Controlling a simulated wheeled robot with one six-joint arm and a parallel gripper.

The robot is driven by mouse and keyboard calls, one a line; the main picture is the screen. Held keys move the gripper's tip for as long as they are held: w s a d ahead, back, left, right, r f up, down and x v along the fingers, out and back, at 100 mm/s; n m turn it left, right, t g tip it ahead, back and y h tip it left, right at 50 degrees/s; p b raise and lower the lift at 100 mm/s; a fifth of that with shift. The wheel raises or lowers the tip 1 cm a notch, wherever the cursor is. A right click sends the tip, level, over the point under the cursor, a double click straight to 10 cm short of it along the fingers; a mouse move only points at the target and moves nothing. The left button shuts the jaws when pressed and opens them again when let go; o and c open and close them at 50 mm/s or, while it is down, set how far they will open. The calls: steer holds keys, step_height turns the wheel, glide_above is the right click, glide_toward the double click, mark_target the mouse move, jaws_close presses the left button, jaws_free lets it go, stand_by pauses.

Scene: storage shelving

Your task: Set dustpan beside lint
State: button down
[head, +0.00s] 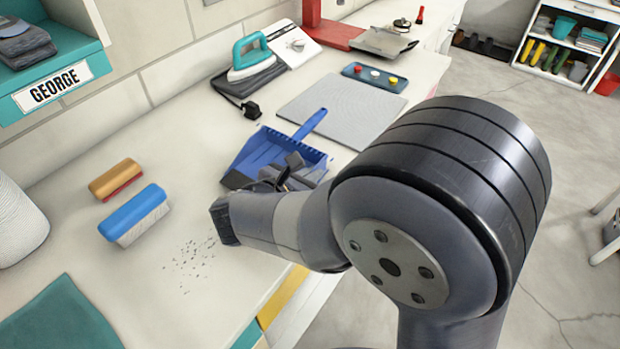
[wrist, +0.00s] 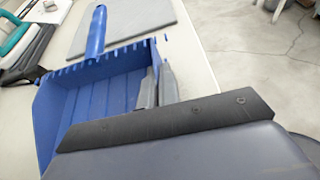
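The blue dustpan (head: 262,150) lies on the white counter, its handle pointing to the back right and its dark front lip toward the front left. It also fills the left of the wrist view (wrist: 100,95). My gripper (head: 285,172) is at the pan's right side wall. In the wrist view its fingers (wrist: 158,82) sit close together, one on each side of that wall, and look shut on it. My wrist housing hides part of the pan's front. The lint (head: 190,262), a patch of small dark specks, lies on the counter to the front left of the dustpan.
A blue brush (head: 136,212) and a tan brush (head: 116,179) lie left of the lint. A teal cloth (head: 62,318) is at the front left. A grey mat (head: 340,108) and an iron (head: 251,58) are behind the dustpan.

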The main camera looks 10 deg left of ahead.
steer(key=shift+f, duration=0.65)
steer(key=shift+f, duration=0.2)
steer(key=c, duration=1.7)
jaws_free()
steer(key=shift+r, duration=0.15)
steer(key=shift+r, duration=0.15)
steer(key=v, duration=1.2)
